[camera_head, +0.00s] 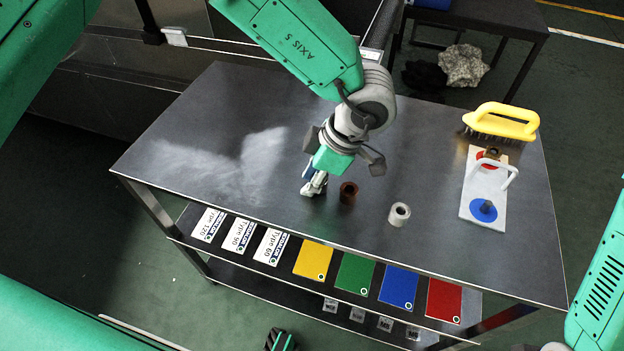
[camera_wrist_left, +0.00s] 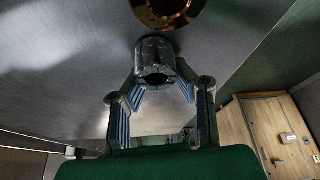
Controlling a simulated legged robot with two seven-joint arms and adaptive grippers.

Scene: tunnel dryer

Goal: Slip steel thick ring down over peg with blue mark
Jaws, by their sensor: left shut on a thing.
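My left gripper (camera_head: 314,184) is low over the left-centre of the metal table. In the left wrist view its fingers (camera_wrist_left: 163,88) are shut on a grey metal ring (camera_wrist_left: 154,52). A second grey ring (camera_head: 399,214) stands on the table to the right; I cannot tell which is thicker. A brown ring (camera_head: 348,192) stands just right of the gripper and also shows in the left wrist view (camera_wrist_left: 166,8). A white board (camera_head: 473,190) at the right has a blue mark with a dark peg (camera_head: 486,207) at its near end. My right gripper is not seen.
Coloured plates (camera_head: 398,288) fill the shelf below. The table's left part is clear.

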